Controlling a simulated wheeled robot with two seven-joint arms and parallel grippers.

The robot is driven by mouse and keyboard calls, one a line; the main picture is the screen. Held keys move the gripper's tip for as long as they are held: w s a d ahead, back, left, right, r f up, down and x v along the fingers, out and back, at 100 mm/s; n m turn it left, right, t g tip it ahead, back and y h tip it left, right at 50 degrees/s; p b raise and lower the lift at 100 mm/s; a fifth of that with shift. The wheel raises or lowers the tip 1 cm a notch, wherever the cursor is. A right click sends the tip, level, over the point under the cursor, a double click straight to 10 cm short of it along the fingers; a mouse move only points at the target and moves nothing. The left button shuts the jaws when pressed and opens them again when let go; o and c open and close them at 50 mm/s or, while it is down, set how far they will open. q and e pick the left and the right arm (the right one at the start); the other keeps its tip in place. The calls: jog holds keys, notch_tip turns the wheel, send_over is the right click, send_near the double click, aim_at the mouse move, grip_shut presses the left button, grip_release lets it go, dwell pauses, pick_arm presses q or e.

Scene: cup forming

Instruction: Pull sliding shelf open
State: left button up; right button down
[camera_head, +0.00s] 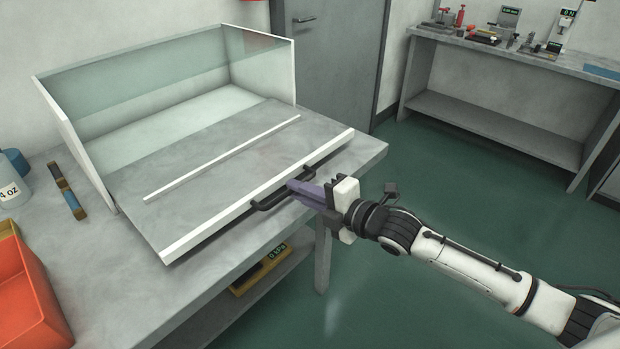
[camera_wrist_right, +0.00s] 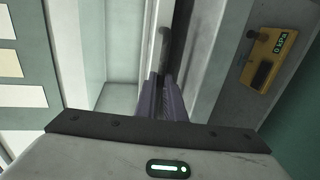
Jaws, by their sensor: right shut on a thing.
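The sliding shelf (camera_head: 200,165) is a grey panel with a white front edge and a thin white strip across it. It extends out of the glass-walled enclosure (camera_head: 160,75) over the table. A black bar handle (camera_head: 268,203) is on its front edge. My right gripper (camera_head: 295,187) is shut on the handle, with its purple fingers at the handle's middle. In the right wrist view the fingers (camera_wrist_right: 166,100) close around the handle (camera_wrist_right: 164,45), and the hand hides part of it. My left gripper is not in view.
The grey table (camera_head: 225,258) holds an orange bin (camera_head: 25,300) and a white-and-blue bottle (camera_head: 10,185) at left. A yellow gauge box (camera_head: 260,268) sits on the lower shelf. A second bench (camera_head: 500,100) stands at back right. Green floor is clear between.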

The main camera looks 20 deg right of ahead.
jog(key=shift+s+d, duration=0.2)
jog(key=shift+s, duration=0.2)
jog(key=c, duration=1.9)
grip_release()
jog(key=shift+o, duration=0.2)
jog(key=shift+s, duration=0.1)
jog(key=v, duration=1)
jog(key=shift+d, duration=0.1)
jog(key=s+a+f+m+g+h, duration=0.2)
jog(key=s+a+f+m, duration=0.2)
jog(key=s+f+m, duration=0.6)
jog(key=s+a+f+m+g+h, duration=0.2)
jog(key=s+f+m, duration=0.8)
jog(key=f, duration=0.7)
jog(key=shift+s+a+f+m+g, duration=0.35)
jog(key=shift+a+m+g, duration=0.25)
jog(key=shift+a+g, duration=0.3)
